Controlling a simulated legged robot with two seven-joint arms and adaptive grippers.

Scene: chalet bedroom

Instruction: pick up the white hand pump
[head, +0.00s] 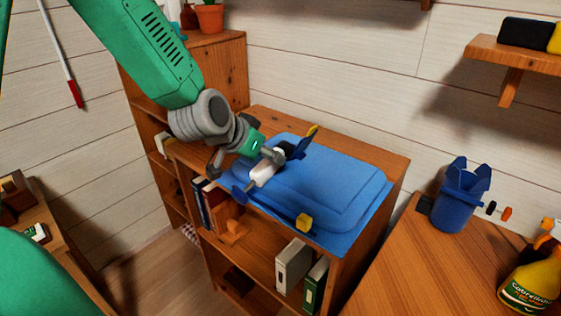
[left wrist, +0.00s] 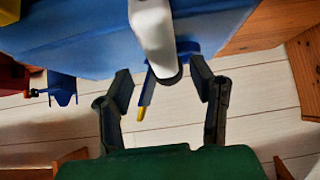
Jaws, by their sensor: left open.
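The white hand pump (head: 264,173) lies at the front left part of the blue lidded container (head: 325,180), on top of the wooden shelf unit. My left gripper (head: 246,163) is just at the pump, fingers open and spread to either side of it. In the left wrist view the pump (left wrist: 152,28) comes down from the top, and its rounded lower end is between the open fingertips (left wrist: 163,80), with gaps on both sides. The fingers partly hide the pump in the head view. My right gripper is not in view.
A dark blue item with a yellow tip (head: 299,147) lies close behind the pump. A blue disc (head: 240,196) and a yellow piece (head: 304,222) are at the container's front edge. A blue holder (head: 460,197) and a yellow spray bottle (head: 532,279) stand on the right table.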

